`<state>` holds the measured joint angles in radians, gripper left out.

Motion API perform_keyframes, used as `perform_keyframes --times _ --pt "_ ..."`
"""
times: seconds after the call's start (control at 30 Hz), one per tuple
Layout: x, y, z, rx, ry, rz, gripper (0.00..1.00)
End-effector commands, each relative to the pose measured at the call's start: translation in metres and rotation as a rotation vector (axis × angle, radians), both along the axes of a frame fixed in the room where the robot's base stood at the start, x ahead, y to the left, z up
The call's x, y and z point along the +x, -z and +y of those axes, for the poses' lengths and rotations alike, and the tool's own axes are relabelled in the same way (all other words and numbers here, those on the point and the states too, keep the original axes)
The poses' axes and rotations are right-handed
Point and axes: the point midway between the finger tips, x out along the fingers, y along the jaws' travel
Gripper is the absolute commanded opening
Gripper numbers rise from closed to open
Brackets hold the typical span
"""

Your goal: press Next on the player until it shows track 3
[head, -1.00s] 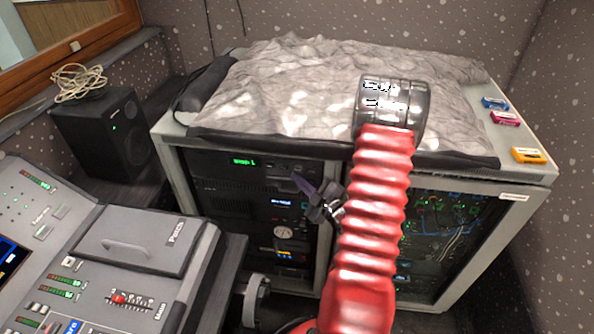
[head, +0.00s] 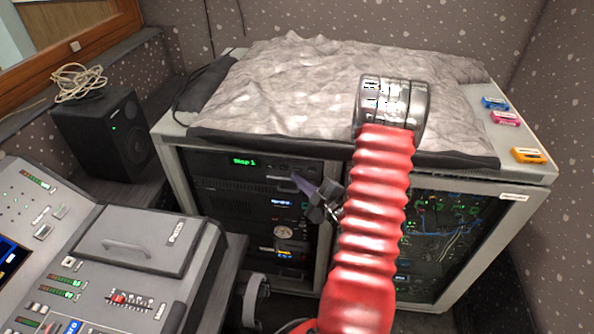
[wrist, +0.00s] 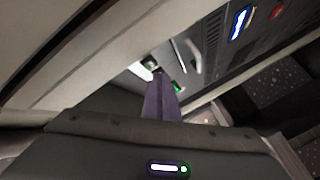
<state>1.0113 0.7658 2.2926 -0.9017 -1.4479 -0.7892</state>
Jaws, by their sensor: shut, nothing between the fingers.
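The player (head: 215,163) is the top unit in the left bay of the rack cabinet, in the head view. Its small green display (head: 244,161) shows text ending in 1; the word before it is hard to read. Small dark controls sit right of the display, but their labels are too small to read. My gripper (head: 299,180) is shut and empty, its purple fingertips in front of the rack just below and right of those controls. I cannot tell whether they touch anything. In the wrist view the shut purple fingers (wrist: 161,97) point toward a dark panel with small lit parts.
A grey cloth (head: 290,90) covers the cabinet top, with several small coloured boxes at its right edge. A mixing console (head: 140,240) stands front left and a black speaker (head: 105,135) behind it. More rack units lie below the player.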

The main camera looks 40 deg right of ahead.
Motion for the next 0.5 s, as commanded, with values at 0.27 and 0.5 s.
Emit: perform_keyframes --times 0.27,0.5 --pt "0.0035 -0.0005 -0.0039 0.0 0.0 0.0 0.0" --pt "0.0061 -0.0011 -0.007 0.0 0.0 0.0 0.0"
